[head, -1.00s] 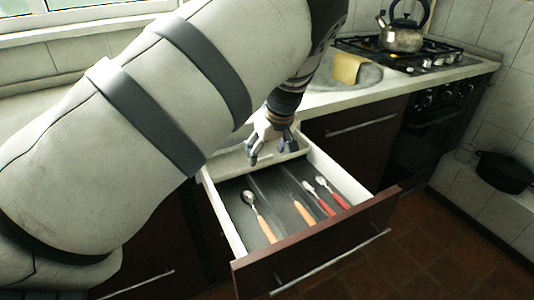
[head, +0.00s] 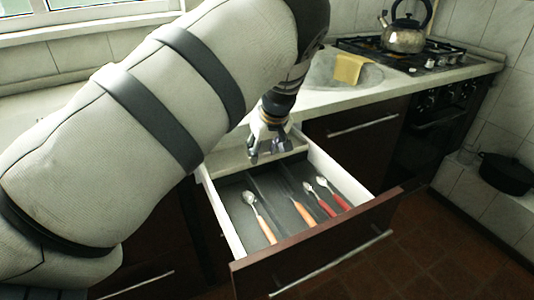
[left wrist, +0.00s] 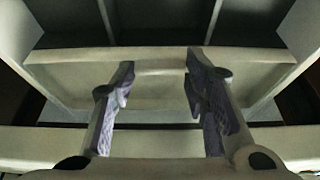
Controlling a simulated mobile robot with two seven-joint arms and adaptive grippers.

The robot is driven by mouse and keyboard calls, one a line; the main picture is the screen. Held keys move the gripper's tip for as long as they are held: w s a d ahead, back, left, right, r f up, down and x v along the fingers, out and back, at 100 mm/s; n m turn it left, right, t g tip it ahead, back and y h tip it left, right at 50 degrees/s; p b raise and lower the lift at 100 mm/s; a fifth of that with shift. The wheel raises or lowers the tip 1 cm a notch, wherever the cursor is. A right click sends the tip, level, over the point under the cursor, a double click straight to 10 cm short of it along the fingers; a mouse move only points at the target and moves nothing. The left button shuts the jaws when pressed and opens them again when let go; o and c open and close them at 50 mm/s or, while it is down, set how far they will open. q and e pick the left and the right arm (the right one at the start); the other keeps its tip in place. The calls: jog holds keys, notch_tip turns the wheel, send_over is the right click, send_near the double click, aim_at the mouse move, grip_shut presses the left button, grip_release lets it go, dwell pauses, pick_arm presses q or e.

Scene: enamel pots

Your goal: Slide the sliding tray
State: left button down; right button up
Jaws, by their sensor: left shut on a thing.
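The sliding tray (head: 228,163) is a pale, shallow tray lying across the back of the open drawer (head: 310,240). My left gripper (head: 268,152) points down at the tray near the middle of its front edge. In the left wrist view, the tray's pale front wall (left wrist: 70,72) runs across the picture with a shallow dip in its middle. The left gripper's two fingers (left wrist: 158,75) stand apart at this wall, one on each side of the dip, and are shut on the tray. The exact contact is partly hidden. My right gripper is not in view.
The drawer's dark compartments hold a spoon (head: 251,200) with an orange handle and several other utensils. A sink with a yellow cloth (head: 349,68) and a stove with a kettle (head: 404,36) stand at the right. A black pot (head: 506,173) sits at the far right.

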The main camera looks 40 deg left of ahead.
pick_arm(q)
jog(key=c, duration=0.9)
grip_release()
jog(key=v, duration=1.2)
jog(key=shift+s+d, duration=0.1)
